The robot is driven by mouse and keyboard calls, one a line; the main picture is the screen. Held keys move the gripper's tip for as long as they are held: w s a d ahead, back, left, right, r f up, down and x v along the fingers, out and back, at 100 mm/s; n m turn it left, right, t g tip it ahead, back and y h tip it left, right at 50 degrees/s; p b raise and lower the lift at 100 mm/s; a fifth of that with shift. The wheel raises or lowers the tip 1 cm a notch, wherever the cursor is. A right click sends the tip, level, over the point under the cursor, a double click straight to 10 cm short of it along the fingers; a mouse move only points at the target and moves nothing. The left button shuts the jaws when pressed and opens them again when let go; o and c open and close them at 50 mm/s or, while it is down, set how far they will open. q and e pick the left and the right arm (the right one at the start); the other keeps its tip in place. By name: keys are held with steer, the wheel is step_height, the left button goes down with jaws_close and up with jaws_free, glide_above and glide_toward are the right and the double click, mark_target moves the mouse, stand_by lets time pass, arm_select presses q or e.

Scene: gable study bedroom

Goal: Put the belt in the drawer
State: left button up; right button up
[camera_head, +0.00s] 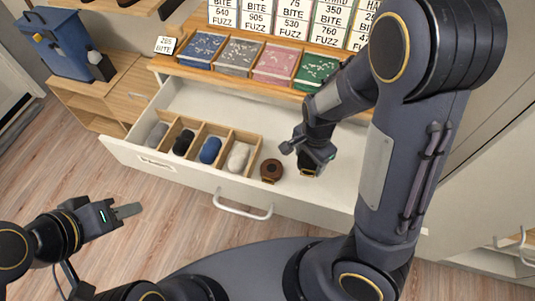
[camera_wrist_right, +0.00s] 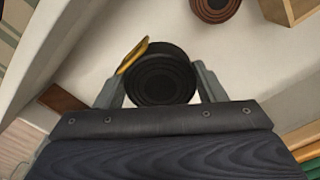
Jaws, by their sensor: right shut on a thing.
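A coiled black belt with a gold buckle (camera_wrist_right: 160,80) is between the fingers of my right gripper (camera_wrist_right: 160,88) in the right wrist view. In the head view my right gripper (camera_head: 305,158) reaches down into the open white drawer (camera_head: 330,192), and only a bit of the black belt (camera_head: 309,172) shows under it. I cannot tell whether the belt touches the drawer floor. A coiled brown belt (camera_head: 271,170) lies in the drawer to its left. It also shows in the right wrist view (camera_wrist_right: 214,6). My left gripper (camera_head: 126,210) is outside the drawer, over the floor; its finger gap is unclear.
A wooden divider (camera_head: 257,156) with rolled socks fills the drawer's left part. Several patterned folded cloths (camera_head: 231,57) and price-like cards stand on the wooden top above. A blue bin (camera_head: 62,45) stands at far left. The drawer's right part is largely hidden by my arm.

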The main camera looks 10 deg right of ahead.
mark_target(304, 183)
steer(key=shift+s+f, duration=0.15)
steer(key=shift+f, duration=0.45)
steer(key=shift+m, duration=0.3)
step_height(304, 183, down, 9)
steer(key=b, duration=0.3)
steer(key=shift+s, duration=0.1)
steer(key=shift+f, duration=0.35)
steer(key=shift+f, duration=0.15)
steer(key=o, duration=1.1)
steer(key=shift+c, duration=0.2)
